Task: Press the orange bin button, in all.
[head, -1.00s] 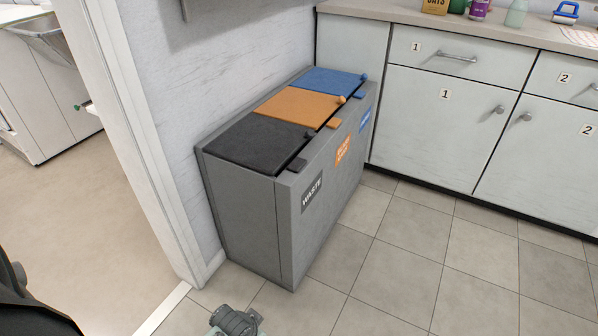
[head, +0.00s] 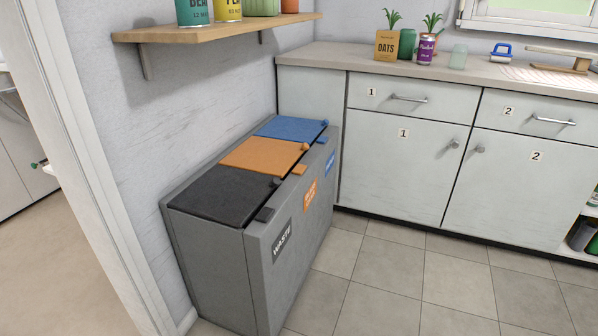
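A grey three-part bin (head: 205,268) stands against the wall, left of the cabinets. Its middle lid is orange (head: 262,154) and looks closed. A small orange tab, which looks like the orange bin button (head: 300,169), sits on the front top edge below that lid. A round orange knob (head: 304,147) is at the lid's right corner. An orange label (head: 310,195) is on the front. The black lid (head: 222,194) and blue lid (head: 290,127) also look closed. Neither of my grippers is in view.
A wooden shelf (head: 215,29) with several containers hangs above the bin. White cabinets (head: 402,150) and a counter (head: 390,60) with oats, a purple can and plants stand to the right. Tiled floor (head: 380,265) in front is clear. A door frame (head: 75,150) is at left.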

